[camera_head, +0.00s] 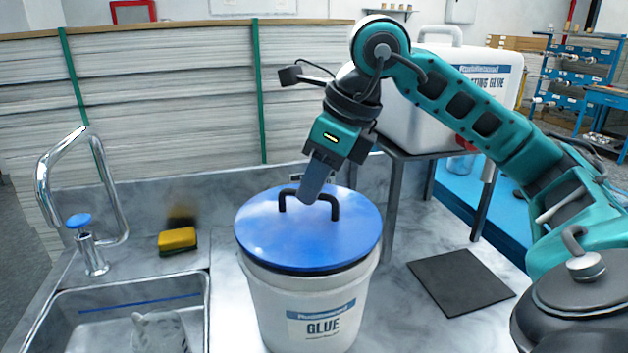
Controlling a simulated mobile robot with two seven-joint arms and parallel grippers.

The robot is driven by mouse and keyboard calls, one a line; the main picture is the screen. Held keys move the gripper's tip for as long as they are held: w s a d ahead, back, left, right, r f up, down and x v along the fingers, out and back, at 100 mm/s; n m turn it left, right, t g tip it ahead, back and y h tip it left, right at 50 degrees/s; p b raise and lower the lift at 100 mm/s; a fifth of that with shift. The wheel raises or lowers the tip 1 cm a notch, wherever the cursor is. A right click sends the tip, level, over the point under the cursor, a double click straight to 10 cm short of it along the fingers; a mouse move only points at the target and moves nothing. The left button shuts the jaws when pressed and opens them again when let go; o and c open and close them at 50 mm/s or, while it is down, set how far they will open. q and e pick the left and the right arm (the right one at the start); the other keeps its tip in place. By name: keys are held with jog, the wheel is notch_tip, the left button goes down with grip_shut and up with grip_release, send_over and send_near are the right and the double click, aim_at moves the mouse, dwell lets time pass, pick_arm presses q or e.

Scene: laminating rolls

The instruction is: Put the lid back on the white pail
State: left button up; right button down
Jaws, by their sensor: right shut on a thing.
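The white pail (318,308) with a GLUE label stands upright on the grey counter in the middle. The blue lid (300,245) with a black handle (308,197) lies over the pail's mouth. It looks nearly level, and I cannot tell whether it is pressed fully onto the rim. My right gripper (320,188) comes down from above and is shut on the lid's black handle. Its fingers hide part of the handle. My left gripper is not in view.
A sink (130,310) with a chrome tap (92,255) is at the left, with a yellow sponge (177,239) behind it. A dark square mat (460,281) lies right of the pail. A large white glue container (440,105) stands on a raised stand behind.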

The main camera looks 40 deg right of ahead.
jog(key=shift+f, duration=0.15)
dwell(0.8)
jog(key=c, duration=0.6)
grip_release()
notch_tip(320, 180, up, 3)
jog(key=p, duration=0.2)
jog(key=shift+f+p, duration=0.15)
jog(key=shift+p, duration=0.15)
jog(key=shift+r+p, duration=0.65)
jog(key=shift+r, duration=1.5)
grip_shut()
